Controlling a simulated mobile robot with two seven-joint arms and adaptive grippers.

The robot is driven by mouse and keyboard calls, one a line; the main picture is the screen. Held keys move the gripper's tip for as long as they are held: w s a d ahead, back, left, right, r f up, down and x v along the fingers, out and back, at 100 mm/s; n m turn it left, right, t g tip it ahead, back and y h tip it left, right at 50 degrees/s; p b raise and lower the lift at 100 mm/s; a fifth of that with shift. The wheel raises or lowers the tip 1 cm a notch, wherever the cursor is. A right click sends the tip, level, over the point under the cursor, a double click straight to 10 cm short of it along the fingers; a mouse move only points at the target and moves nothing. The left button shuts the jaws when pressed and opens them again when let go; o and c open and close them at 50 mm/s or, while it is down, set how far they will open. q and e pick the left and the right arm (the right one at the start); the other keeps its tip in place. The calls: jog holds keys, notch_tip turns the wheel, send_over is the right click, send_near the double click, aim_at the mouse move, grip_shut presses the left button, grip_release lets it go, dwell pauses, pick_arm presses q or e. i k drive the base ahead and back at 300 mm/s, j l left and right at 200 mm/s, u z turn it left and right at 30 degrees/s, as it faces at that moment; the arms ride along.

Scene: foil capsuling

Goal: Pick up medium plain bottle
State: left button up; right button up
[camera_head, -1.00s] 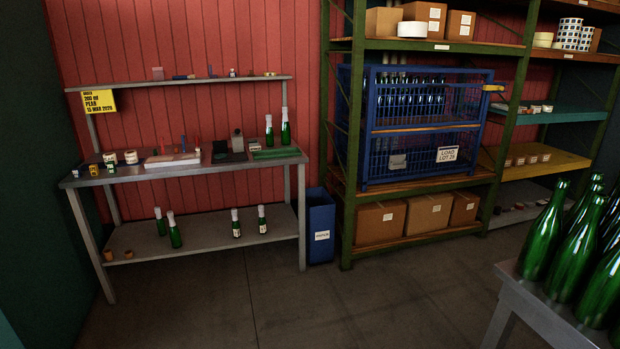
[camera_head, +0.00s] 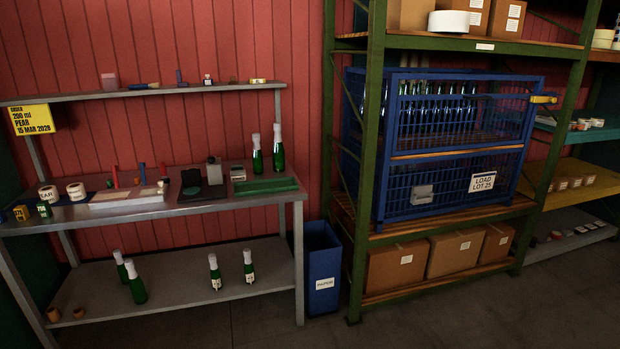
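Neither gripper is in view. Two green bottles with pale tops, a left one (camera_head: 257,154) and a right one (camera_head: 278,149), stand upright at the right end of the steel workbench (camera_head: 232,204). On its lower shelf stand two green bottles without a visible label, one behind (camera_head: 122,267) and one in front (camera_head: 136,282). Two more there, a left one (camera_head: 215,273) and a right one (camera_head: 249,267), show pale labels. Several bottles (camera_head: 432,114) stand in the upper level of the blue cage (camera_head: 460,152). I cannot tell which bottle is the medium plain one.
A blue bin (camera_head: 322,268) stands between the workbench and the green-framed rack (camera_head: 364,175). A yellow order sign (camera_head: 33,119) hangs at the left. Cartons (camera_head: 455,254) fill the rack's bottom shelf. Dark floor is clear in front of the rack.

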aim_at(278, 151)
jog(key=i, duration=1.6)
